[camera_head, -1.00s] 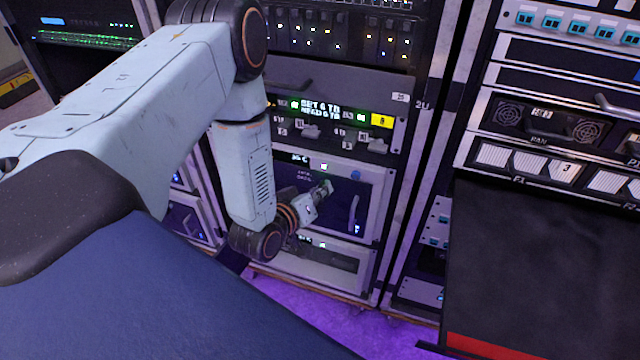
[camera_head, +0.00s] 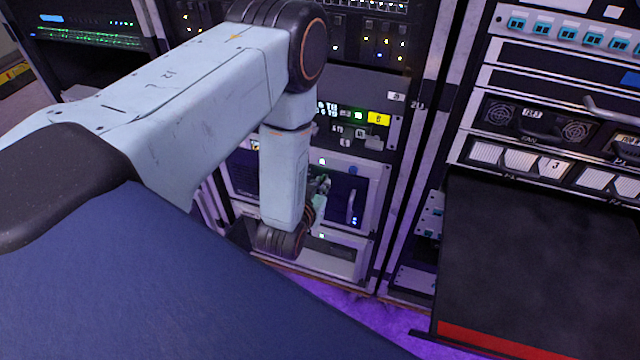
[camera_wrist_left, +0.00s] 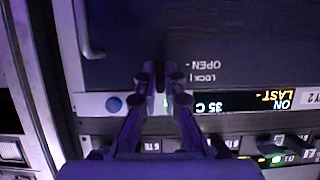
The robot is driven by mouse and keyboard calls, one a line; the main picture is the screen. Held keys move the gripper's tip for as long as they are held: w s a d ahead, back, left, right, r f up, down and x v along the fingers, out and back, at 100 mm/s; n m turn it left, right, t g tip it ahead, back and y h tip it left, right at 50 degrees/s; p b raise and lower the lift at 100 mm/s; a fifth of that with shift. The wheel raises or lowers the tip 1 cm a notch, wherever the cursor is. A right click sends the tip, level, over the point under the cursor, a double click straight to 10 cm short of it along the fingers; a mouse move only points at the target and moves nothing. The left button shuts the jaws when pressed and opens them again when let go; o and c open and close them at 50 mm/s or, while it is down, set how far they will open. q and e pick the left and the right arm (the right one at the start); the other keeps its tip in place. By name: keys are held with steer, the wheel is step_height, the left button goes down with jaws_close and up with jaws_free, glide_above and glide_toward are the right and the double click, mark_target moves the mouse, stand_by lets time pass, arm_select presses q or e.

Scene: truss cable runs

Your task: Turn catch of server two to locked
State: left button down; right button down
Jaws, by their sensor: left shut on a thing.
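Server two's dark front panel (camera_head: 338,187) sits low in the middle rack in the head view, partly behind my left arm. In the left wrist view the panel (camera_wrist_left: 235,30) is upside down, with OPEN and LOCK marks (camera_wrist_left: 203,72) beside my fingertips. My left gripper (camera_head: 321,186) is at this panel, left of its handle (camera_head: 351,206). In the left wrist view my left gripper (camera_wrist_left: 164,76) has its fingers close together on the catch beside these marks. The fingers hide most of the catch, so I cannot tell its position. My right gripper is not in view.
A blue round button (camera_wrist_left: 113,104) and a lit display (camera_wrist_left: 245,101) lie near the fingers. Another unit with small switches (camera_head: 355,135) sits above the panel. A black shelf (camera_head: 540,260) with a red edge projects at right.

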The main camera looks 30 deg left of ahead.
arm_select(q)
steer(key=shift+w+r, duration=0.1)
steer(key=c, duration=1.5)
jaws_free()
steer(key=shift+o, duration=0.2)
steer(key=shift+s, duration=0.2)
steer(key=v, duration=1.1)
steer(key=shift+s, duration=0.4)
steer(key=shift+d, duration=0.1)
steer(key=s+d+f+g+h, duration=0.2)
steer(key=s+f+g, duration=0.5)
steer(key=s+f, duration=0.2)
steer(key=s+d+f+m+g+h, duration=0.1)
steer(key=s+g, duration=0.5)
steer(key=s, duration=0.6)
steer(key=shift+d+f+m, duration=0.2)
steer(key=shift+d+m, duration=0.4)
steer(key=shift+d, duration=0.55)
